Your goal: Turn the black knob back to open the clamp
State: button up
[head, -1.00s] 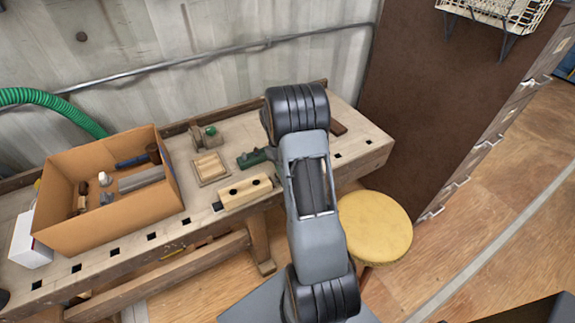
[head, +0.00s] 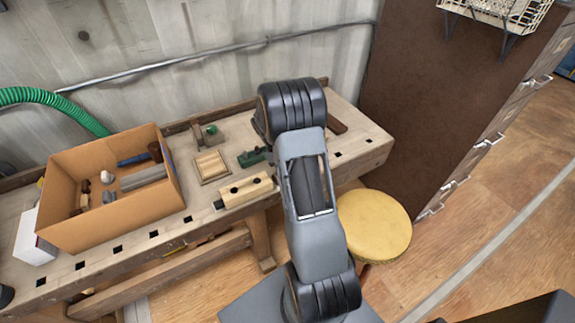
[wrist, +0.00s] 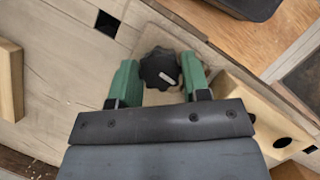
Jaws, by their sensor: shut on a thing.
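The black knob (wrist: 158,68), lobed and with a white mark on its top, shows in the wrist view between the two green fingers of my gripper (wrist: 159,80). The gripper is shut on the knob, one finger on each side. A pale piece beneath the knob shows only in part, and I cannot make out the rest of the clamp. In the head view my arm hides the knob and the gripper.
A wooden block with dark holes (head: 246,190) lies at the bench's front edge; it is right of the gripper in the wrist view (wrist: 265,115). A cardboard box (head: 118,222) with tools stands left on the bench (head: 160,243). A yellow stool (head: 373,224) stands in front.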

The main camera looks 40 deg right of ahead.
dwell(0.3)
jog(key=o, duration=0.9)
jog(key=shift+o, duration=0.2)
jog(key=v, duration=1.3)
jog(key=shift+r, duration=0.4)
jog(key=shift+w+a, duration=0.1)
